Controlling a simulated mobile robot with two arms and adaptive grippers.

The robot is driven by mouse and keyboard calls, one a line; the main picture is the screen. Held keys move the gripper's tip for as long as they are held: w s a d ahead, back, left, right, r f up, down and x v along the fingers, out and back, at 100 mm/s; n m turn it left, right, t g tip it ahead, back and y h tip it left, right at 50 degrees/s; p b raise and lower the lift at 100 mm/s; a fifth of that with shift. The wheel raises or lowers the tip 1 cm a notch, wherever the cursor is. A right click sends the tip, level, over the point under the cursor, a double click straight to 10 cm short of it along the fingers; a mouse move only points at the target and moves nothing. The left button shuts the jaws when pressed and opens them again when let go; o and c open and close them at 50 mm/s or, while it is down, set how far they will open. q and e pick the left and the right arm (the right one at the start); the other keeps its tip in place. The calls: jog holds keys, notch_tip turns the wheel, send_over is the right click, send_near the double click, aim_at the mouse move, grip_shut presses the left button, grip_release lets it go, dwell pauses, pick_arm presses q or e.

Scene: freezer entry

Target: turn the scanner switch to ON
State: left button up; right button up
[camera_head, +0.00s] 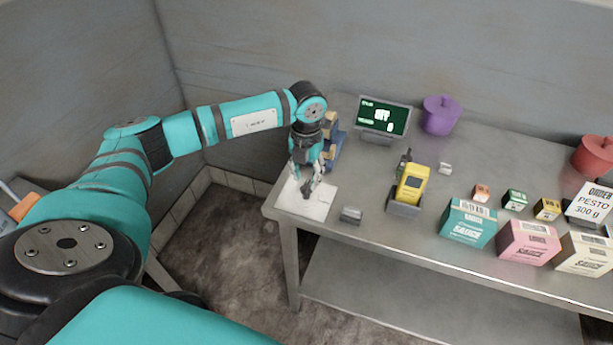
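The yellow scanner (411,184) stands tilted in a grey cradle (403,208) on the metal table. A small screen (383,117) behind it shows large text that seems to read OFF. My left gripper (308,190) points down over a white plate (290,200) at the table's left end. A small dark part shows at the fingertips; I cannot tell whether it is a switch or fingertip, or whether the fingers touch it. The finger gap is too small to judge. No switch can be clearly made out. My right gripper is not in view.
A blue and tan object (334,140) stands close behind my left gripper. Several boxes, including a teal one (467,222), fill the right side. A purple pot (440,116) and a red pot (594,157) stand behind.

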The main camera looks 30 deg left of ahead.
aim_at(307, 188)
pick_arm(q)
jog(key=shift+f, duration=1.35)
grip_shut()
